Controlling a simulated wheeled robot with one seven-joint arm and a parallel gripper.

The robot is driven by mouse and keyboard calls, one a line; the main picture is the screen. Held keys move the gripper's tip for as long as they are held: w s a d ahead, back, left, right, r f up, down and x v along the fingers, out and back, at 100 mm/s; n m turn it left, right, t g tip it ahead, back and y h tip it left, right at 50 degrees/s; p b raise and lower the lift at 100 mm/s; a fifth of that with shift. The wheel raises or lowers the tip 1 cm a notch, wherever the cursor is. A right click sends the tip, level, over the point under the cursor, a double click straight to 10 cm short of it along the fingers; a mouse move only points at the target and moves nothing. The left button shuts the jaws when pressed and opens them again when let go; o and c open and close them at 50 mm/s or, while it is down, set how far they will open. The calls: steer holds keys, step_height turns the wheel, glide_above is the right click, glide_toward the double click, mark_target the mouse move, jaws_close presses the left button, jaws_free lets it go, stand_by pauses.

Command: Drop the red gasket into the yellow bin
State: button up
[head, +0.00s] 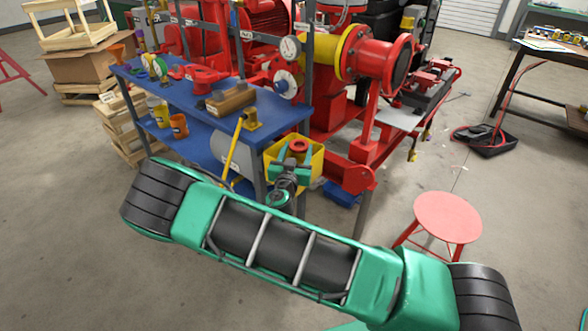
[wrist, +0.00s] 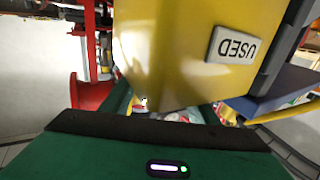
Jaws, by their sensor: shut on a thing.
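The red gasket (head: 299,146) shows in the head view as a ring at the tips of my gripper (head: 294,160). My gripper is shut on it. The yellow bin (head: 316,168) is at the right end of the blue bench, and my gripper overlaps its opening in this view. How far the gasket is above or inside the rim is hard to tell. In the wrist view the bin (wrist: 160,50) fills the upper middle, with an upside-down USED label. There my gripper (wrist: 170,110) is close to the bin wall, and the gasket cannot be made out clearly.
The blue bench (head: 235,108) holds several fittings and a leaning yellow-handled tool (head: 233,150) left of the bin. The red pump skid (head: 365,100) stands close behind and right. A red stool (head: 447,217) is at the right. Open floor lies in front.

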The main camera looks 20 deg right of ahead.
steer(key=o, duration=1.1)
steer(key=v, duration=1)
steer(key=shift+s+a, duration=0.2)
steer(key=shift+s, duration=0.1)
